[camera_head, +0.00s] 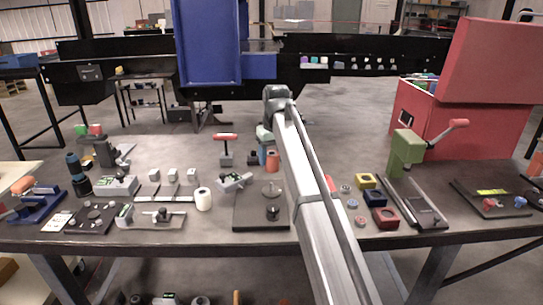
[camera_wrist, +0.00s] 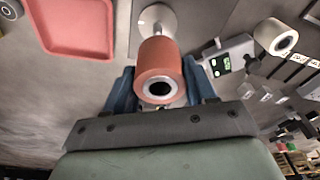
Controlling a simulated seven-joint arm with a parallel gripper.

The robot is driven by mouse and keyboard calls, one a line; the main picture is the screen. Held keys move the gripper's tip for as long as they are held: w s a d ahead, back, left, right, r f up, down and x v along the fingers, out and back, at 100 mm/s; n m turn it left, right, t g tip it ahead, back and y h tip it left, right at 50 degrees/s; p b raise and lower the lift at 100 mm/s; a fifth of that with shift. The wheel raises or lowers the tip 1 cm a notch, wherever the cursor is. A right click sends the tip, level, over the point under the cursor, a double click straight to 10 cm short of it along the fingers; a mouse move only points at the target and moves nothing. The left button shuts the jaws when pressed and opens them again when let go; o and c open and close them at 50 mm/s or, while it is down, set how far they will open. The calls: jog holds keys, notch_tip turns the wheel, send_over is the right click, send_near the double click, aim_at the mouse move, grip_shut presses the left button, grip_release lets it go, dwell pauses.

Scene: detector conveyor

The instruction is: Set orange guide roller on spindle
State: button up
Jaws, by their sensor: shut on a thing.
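The orange guide roller (camera_wrist: 160,65) is between the blue fingers of my gripper (camera_wrist: 163,88), with its dark bore facing the wrist camera. My gripper (camera_head: 264,157) is shut on it. In the head view the roller (camera_head: 272,161) is held above the back of a dark base plate (camera_head: 246,222). The spindle (camera_wrist: 161,29), with a pale round flange, shows just beyond the roller, roughly in line with it.
A white roller (camera_head: 203,199) stands left of the plate and also shows in the wrist view (camera_wrist: 275,37). A small device with a display (camera_head: 234,181) is close by on the left. A red tray (camera_wrist: 75,27) and a green press (camera_head: 407,150) are on the right side of the bench.

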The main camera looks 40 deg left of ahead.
aim_at(272, 167)
jog(key=shift+f, duration=2.15)
jog(key=shift+f, duration=2.05)
dwell(1.2)
jog(key=o, duration=1.5)
jog(key=shift+r, duration=4.5)
